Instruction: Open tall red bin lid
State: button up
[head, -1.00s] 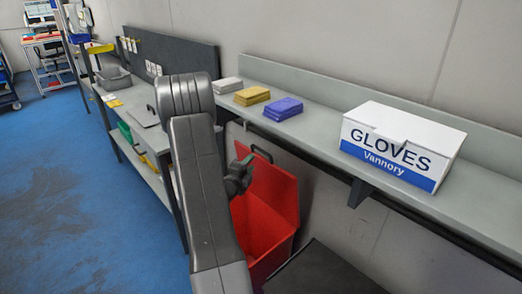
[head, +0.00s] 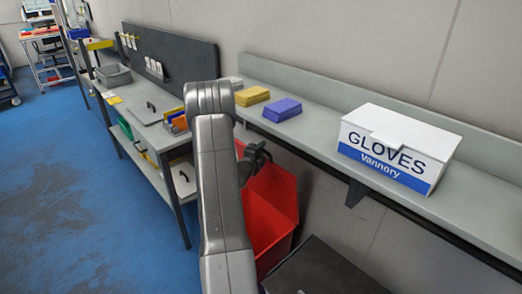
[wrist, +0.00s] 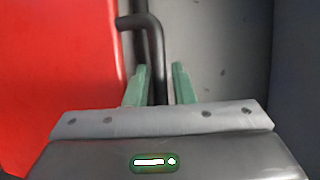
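The tall red bin (head: 265,236) stands below the wall shelf, right of my arm. Its red lid (head: 279,194) is raised and leans back toward the wall, and the bin's mouth is open. My gripper (head: 257,153) is at the lid's upper edge and hides part of it. In the wrist view, the red lid (wrist: 60,65) fills the left side. The lid's black bent handle (wrist: 156,50) runs between the green fingertips of my gripper (wrist: 160,78). The fingers stand apart, with a visible gap on the right of the handle, so they look open around it.
A white glove box (head: 397,147), a purple stack (head: 282,109) and a yellow stack (head: 252,96) sit on the wall shelf (head: 330,126). A grey workbench (head: 160,130) stands left of my arm. The blue floor (head: 75,210) is clear at left.

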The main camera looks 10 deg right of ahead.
grip_shut()
jog(key=shift+n+t+h, duration=0.3)
jog(key=shift+t+h, duration=0.1)
jog(key=shift+t, duration=0.2)
jog(key=s+a+b, duration=0.1)
jog(key=b, duration=0.2)
jog(key=s+a+f+b, duration=0.1)
jog(key=a+b, duration=0.1)
jog(key=b, duration=0.1)
jog(key=a+b, duration=0.1)
jog(key=b, duration=0.2)
jog(key=shift+s+a+f+b, duration=0.15)
jog(key=shift+s+f+b, duration=0.05)
jog(key=shift+s+b, duration=0.2)
jog(key=shift+o, duration=1.7)
grip_release()
